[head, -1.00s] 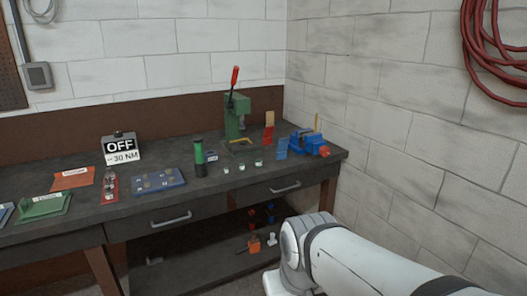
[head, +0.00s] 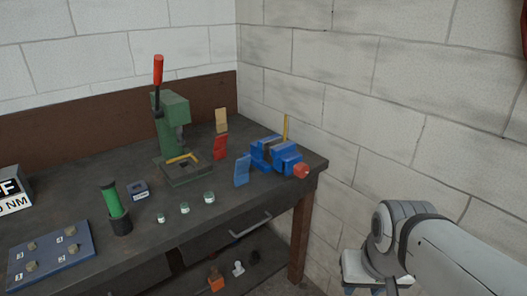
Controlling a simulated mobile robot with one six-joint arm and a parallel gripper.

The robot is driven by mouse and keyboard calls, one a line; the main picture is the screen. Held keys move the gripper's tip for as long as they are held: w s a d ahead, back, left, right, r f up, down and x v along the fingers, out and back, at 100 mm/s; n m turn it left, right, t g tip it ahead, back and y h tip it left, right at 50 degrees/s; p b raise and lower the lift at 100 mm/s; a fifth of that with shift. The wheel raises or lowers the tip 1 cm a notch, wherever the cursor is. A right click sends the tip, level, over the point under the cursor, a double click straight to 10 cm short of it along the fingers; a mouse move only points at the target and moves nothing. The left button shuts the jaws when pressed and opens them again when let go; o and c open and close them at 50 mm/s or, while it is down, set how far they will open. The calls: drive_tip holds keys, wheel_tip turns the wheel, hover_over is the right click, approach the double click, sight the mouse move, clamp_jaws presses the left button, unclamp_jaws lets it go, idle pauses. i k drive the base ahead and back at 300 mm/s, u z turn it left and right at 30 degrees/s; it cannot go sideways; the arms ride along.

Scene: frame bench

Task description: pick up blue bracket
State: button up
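A blue bracket (head: 242,170) stands upright on the dark workbench (head: 140,240), near its front edge at the right. It is just left of the blue vise, with a narrow gap between them as seen from here. A red bracket (head: 220,147) and a tan bracket (head: 221,120) stand behind it. My arm shows at the lower right, off the bench and away from the bracket. My gripper's fingers are not in view.
The blue vise (head: 270,154) has a red knob. A green press (head: 172,120) with a red handle stands behind and left. Walls close the corner.

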sight(239, 180)
drive_tip(key=u, duration=0.45)
drive_tip(key=i, duration=1.35)
drive_tip(key=u, duration=0.95)
